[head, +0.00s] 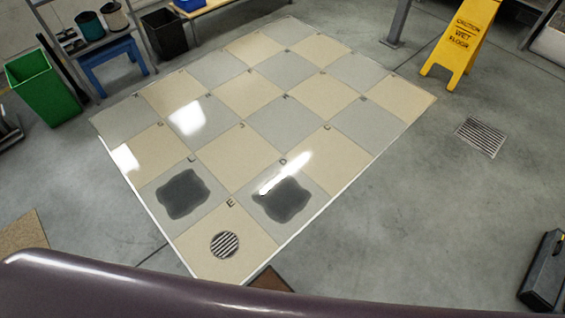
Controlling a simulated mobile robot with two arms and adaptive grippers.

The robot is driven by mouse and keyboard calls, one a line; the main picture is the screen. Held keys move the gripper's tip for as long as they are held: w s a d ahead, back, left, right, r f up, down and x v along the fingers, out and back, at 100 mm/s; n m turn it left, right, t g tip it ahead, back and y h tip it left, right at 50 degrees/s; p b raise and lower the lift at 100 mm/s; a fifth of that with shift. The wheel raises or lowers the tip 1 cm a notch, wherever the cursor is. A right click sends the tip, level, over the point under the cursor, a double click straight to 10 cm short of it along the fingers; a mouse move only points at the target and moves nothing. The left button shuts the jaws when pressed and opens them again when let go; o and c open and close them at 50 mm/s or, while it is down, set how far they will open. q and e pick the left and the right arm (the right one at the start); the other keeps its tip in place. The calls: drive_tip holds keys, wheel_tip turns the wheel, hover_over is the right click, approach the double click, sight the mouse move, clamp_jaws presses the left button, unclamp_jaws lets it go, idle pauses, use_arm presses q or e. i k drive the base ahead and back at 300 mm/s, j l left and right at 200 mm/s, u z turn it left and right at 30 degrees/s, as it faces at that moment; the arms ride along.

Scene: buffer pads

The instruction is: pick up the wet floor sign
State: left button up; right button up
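The yellow wet floor sign (461,45) stands upright on the grey concrete at the upper right of the head view. Its front panel carries dark lettering reading caution wet floor, and its top is cut off by the frame edge. It stands beyond the right corner of the tiled area, apart from it. Neither of my grippers shows in this view.
A checkered tile area (250,93) with two dark patches (183,194) and a round drain (225,245) fills the middle. A floor grate (481,136), black case (545,272), green bin (43,86) and black bin (165,34) stand around. Concrete on the right is mostly clear.

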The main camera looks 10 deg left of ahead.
sight(457, 47)
drive_tip(key=u, duration=1.25)
drive_tip(key=z, duration=2.25)
drive_tip(key=i+l+z, duration=0.1)
drive_tip(key=i+z, duration=0.35)
drive_tip(key=i, duration=0.3)
